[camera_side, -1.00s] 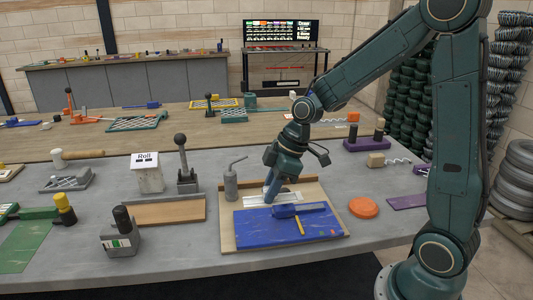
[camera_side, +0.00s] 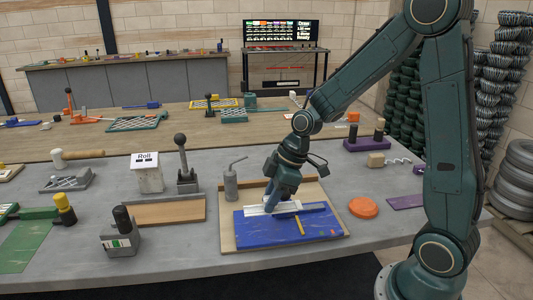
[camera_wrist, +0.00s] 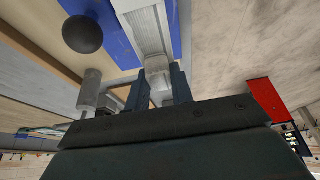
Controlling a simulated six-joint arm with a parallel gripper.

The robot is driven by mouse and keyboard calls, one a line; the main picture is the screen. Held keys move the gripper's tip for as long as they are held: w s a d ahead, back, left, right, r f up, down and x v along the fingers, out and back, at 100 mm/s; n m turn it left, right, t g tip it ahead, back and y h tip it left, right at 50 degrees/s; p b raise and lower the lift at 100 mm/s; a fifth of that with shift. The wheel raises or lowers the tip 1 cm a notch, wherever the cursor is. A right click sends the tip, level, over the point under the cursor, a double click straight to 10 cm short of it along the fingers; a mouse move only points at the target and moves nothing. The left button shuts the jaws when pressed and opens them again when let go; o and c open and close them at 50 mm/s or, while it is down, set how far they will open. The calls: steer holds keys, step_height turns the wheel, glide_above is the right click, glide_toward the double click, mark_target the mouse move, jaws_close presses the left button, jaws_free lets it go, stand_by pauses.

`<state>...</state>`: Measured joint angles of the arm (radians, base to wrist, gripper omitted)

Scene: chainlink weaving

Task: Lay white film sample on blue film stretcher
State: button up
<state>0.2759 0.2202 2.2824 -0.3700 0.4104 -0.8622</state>
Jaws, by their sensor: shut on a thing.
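The blue film stretcher (camera_side: 290,228) is a flat blue plate with a raised bar and a yellow strip, set on a tan board (camera_side: 227,238). The white film sample (camera_side: 262,209) is a pale strip at the stretcher's back left edge, below my gripper (camera_side: 271,205). In the wrist view the pale sample (camera_wrist: 148,32) runs out from between the fingers of my gripper (camera_wrist: 158,90), with blue stretcher (camera_wrist: 112,30) on both sides. My gripper is shut on the sample. Whether the sample touches the plate cannot be told.
A grey bottle with a bent spout (camera_side: 231,183) stands at the board's back left corner. A lever with a black ball (camera_side: 181,139) stands further left. An orange disc (camera_side: 363,207) lies right of the board. A grey block with a black knob (camera_side: 121,230) stands front left.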

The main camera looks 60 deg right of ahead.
steer(key=shift+f, duration=3.15)
steer(key=shift+f, duration=0.4)
steer(key=o, duration=1)
steer(key=shift+o, duration=0.2)
steer(key=shift+r, duration=0.1)
steer(key=shift+v, duration=6.9)
